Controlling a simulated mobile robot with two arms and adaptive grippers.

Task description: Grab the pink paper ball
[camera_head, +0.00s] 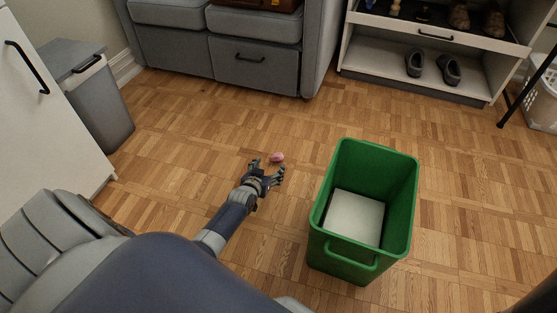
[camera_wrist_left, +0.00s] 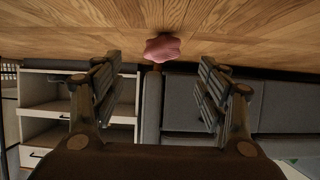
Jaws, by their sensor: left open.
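The pink paper ball (camera_head: 277,157) lies on the parquet floor, left of the green bin. My left gripper (camera_head: 268,168) is low over the floor just short of the ball, with its fingers spread on the ball's near side. In the left wrist view the paper ball (camera_wrist_left: 162,48) shows centred between and beyond the two open fingers (camera_wrist_left: 160,85). The fingers are empty, and I see no contact with the ball. My right gripper is not in view.
A green bin (camera_head: 327,211) with something white inside stands to the right of the left gripper. A grey sofa (camera_head: 253,65) and a shoe shelf (camera_head: 420,88) stand at the back. A grey bin (camera_head: 97,112) is at the left. Floor around the ball is clear.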

